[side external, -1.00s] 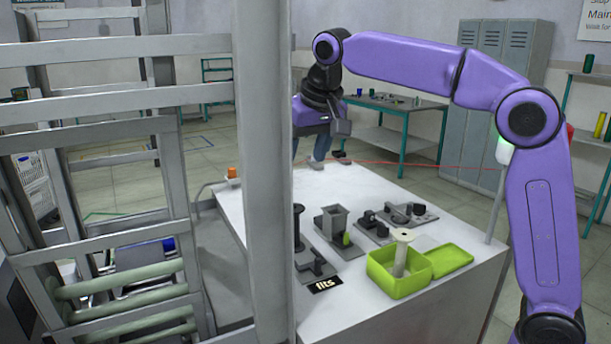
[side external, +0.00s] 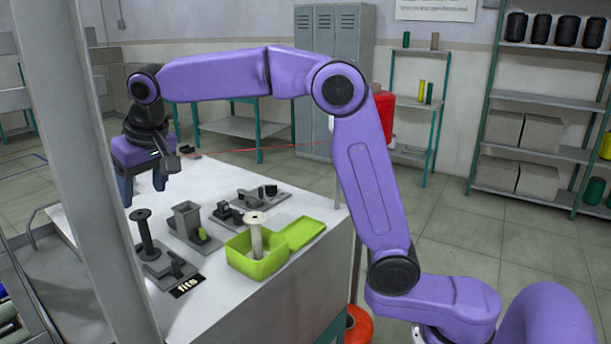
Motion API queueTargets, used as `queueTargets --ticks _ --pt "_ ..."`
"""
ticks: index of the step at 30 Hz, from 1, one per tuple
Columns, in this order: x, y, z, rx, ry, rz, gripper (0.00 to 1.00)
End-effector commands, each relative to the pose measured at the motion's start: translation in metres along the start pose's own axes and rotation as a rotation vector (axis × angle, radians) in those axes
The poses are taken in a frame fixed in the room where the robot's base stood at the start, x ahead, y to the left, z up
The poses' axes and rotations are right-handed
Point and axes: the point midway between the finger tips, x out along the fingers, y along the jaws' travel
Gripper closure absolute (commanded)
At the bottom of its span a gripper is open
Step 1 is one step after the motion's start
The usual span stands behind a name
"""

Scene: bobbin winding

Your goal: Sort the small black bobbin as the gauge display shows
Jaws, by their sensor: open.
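The small black bobbin (side external: 146,234) stands upright at the left of the white table, on or right beside a grey gauge fixture (side external: 163,265). I cannot tell exactly how its foot sits. A small black display (side external: 188,286) at the front of the fixture reads "fits". My gripper (side external: 143,192) is open and empty, fingers pointing down, above the bobbin's top in the picture and apart from it. A lime-green box (side external: 255,266) stands open at the table's front, its lid to the right, with a white bobbin (side external: 256,240) upright in it.
A grey fixture with a square chute (side external: 187,219) and a green piece stands right of the bobbin. Another dark grey fixture (side external: 236,210) is behind it. A grey post (side external: 88,150) rises at the left. A thin red line crosses behind my arm.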

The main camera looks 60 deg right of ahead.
Motion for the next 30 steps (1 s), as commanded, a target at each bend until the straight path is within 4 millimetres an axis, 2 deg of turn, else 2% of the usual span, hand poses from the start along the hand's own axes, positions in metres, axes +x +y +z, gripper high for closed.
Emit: queueTargets --ticks 23,30 --pt "0.061 0.0 0.0 0.0 -0.002 0.001 0.36" --pt "0.061 0.0 -0.001 0.0 0.0 0.0 0.36"
